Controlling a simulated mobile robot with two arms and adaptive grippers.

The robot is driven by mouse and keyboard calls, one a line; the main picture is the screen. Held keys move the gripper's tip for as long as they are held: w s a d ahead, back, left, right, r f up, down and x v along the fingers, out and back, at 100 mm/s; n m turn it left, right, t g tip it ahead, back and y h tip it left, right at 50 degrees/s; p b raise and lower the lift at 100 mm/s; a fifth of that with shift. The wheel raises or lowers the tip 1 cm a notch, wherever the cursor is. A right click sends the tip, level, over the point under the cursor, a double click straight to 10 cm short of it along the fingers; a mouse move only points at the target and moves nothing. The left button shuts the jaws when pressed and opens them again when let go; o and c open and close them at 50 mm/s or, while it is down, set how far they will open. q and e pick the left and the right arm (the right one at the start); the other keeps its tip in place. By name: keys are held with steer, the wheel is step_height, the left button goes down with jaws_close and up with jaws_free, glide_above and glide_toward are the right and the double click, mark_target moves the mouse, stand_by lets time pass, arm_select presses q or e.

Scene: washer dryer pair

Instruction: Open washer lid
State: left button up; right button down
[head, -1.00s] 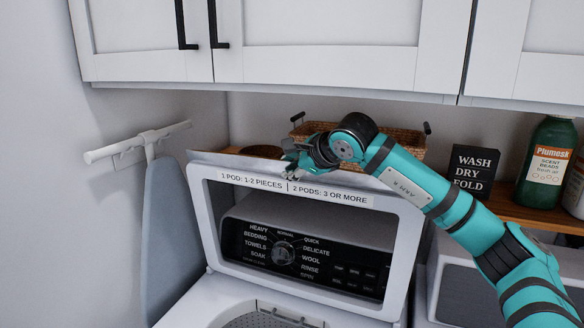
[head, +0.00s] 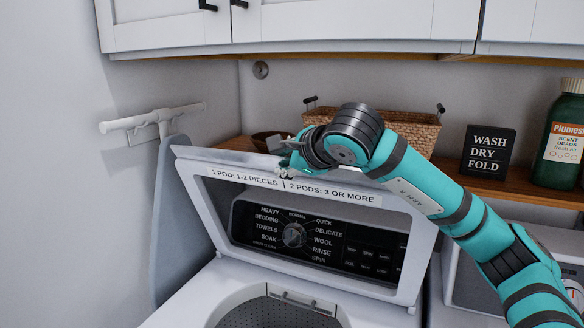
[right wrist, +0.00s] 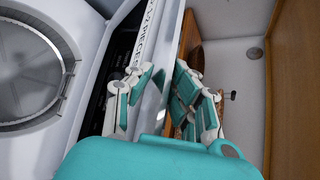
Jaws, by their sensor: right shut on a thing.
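The white washer lid (head: 405,262) stands raised and tilted back, with a label strip (head: 235,177) along its upper part. Through its window the washer control panel (head: 350,250) shows. My right gripper (head: 290,152) is at the lid's top edge, shut on it. In the right wrist view my right gripper's fingers (right wrist: 165,75) lie on either side of the lid edge, and parts of the pads are hidden. The washer's round drum opening (head: 262,308) is uncovered below the lid. My left gripper is not in view.
Behind the lid a wooden shelf (head: 495,188) holds a wicker basket (head: 415,132), a dark bowl (head: 262,139), a black sign (head: 488,150) and a green bottle (head: 560,150). White cabinets (head: 350,22) hang above. An ironing board (head: 170,235) stands at the left wall.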

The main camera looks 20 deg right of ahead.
steer(key=shift+s+f, duration=0.1)
steer(key=shift+f, duration=0.15)
steer(key=c, duration=1.6)
jaws_free()
steer(key=o, duration=0.5)
steer(key=shift+w+d, duration=0.1)
steer(key=shift+w, duration=0.1)
steer(key=shift+s, duration=0.1)
steer(key=shift+s+r, duration=0.35)
steer(key=shift+s, duration=0.05)
steer(key=v, duration=1.1)
